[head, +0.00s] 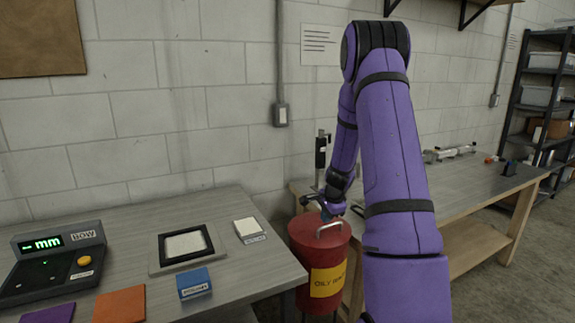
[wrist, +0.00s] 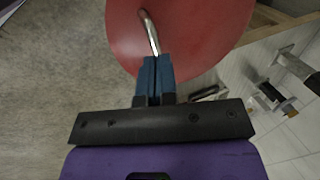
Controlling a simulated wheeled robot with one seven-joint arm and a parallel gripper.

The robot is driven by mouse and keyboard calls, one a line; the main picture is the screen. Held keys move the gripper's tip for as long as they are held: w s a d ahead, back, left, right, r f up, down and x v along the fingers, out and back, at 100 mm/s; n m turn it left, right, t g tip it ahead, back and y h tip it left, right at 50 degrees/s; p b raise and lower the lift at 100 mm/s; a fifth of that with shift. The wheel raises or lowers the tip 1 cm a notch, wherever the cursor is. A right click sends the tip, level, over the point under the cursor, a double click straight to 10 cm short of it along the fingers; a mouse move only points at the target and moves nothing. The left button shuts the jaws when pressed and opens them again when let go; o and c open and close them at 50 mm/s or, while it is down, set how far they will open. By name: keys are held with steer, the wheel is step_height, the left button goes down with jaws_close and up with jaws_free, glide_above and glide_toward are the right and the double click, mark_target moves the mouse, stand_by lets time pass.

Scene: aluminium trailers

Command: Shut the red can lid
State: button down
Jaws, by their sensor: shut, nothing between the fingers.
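The red can (head: 318,262) stands on the floor in the gap between two benches, with a yellow label reading "OILY" on its front. Its red lid (head: 312,230) lies across the top and looks down, and has a bent metal handle (head: 329,228). In the wrist view the round red lid (wrist: 195,30) fills the upper middle, with the handle (wrist: 149,32) running down to my fingertips. My gripper (wrist: 155,62) is shut and empty, its blue fingertips over the lid beside the lower end of the handle. I cannot tell whether they touch the lid.
The left bench (head: 225,278) holds a digital gauge (head: 52,262), a framed pad (head: 185,244) and small coloured blocks. The right bench (head: 465,185) holds metal parts. A grey conduit (head: 281,60) runs down the wall behind the can.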

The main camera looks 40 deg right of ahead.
mark_target(325, 238)
steer(key=shift+s+a+f, duration=0.1)
steer(key=shift+s+f, duration=0.25)
steer(key=shift+f, duration=0.55)
steer(key=shift+s+a+f, duration=0.1)
steer(key=shift+s+f, duration=0.25)
steer(key=shift+f, duration=0.5)
steer(key=shift+s+r, duration=0.1)
steer(key=shift+r, duration=0.55)
steer(key=v, duration=0.2)
steer(key=shift+r, duration=0.4)
steer(key=s+a+r, duration=0.2)
steer(key=s, duration=0.7)
steer(key=shift+s, duration=0.25)
steer(key=shift+a, duration=0.1)
